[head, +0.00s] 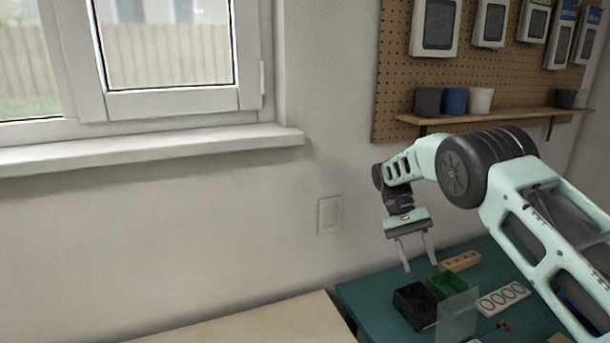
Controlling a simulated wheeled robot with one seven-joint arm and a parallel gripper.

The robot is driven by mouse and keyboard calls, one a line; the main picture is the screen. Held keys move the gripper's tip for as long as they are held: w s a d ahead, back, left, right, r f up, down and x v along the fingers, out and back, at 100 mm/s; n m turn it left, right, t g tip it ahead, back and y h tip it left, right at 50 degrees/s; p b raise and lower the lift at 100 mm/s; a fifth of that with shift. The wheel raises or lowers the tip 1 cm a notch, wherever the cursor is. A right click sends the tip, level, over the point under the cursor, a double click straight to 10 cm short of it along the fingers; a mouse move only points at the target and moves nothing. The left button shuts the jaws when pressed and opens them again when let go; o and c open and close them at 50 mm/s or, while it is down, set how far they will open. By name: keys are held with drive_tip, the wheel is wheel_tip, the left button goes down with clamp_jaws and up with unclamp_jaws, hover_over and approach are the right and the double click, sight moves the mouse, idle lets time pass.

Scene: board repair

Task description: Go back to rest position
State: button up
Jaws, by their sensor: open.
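My gripper (419,266) hangs from my pale green arm at the right of the head view. Its two grey fingers point down and stand apart, with nothing seen between them. The fingertips show near a black bin (413,305) and a green bin (447,286) on the teal work surface (362,296). I cannot tell the exact height of the fingertips over the surface.
A wooden block with holes (459,261), a clear upright panel (457,318) and a white plate with rings (503,298) are near the bins. A shelf (500,117) with cups hangs on the pegboard behind my arm. A beige tabletop (270,325) is clear at left.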

drive_tip(key=s+a+r+n+t+y, duration=0.1)
drive_tip(key=s+a+r+n+t, duration=0.15)
drive_tip(key=s+a+r, duration=0.4)
drive_tip(key=s+a+r+n+t+y, duration=0.1)
drive_tip(key=s+a+r+n+t, duration=0.2)
drive_tip(key=s+a, duration=0.65)
drive_tip(key=s+d+n+t, duration=0.1)
drive_tip(key=s+n, duration=0.1)
drive_tip(key=s, duration=0.8)
drive_tip(key=s+d+n+t+y, duration=0.1)
drive_tip(key=s+n+t, duration=0.1)
drive_tip(key=s, duration=0.7)
drive_tip(key=shift+s+d+f+n, duration=0.25)
drive_tip(key=shift+s+f+n, duration=0.15)
drive_tip(key=shift+n, duration=0.35)
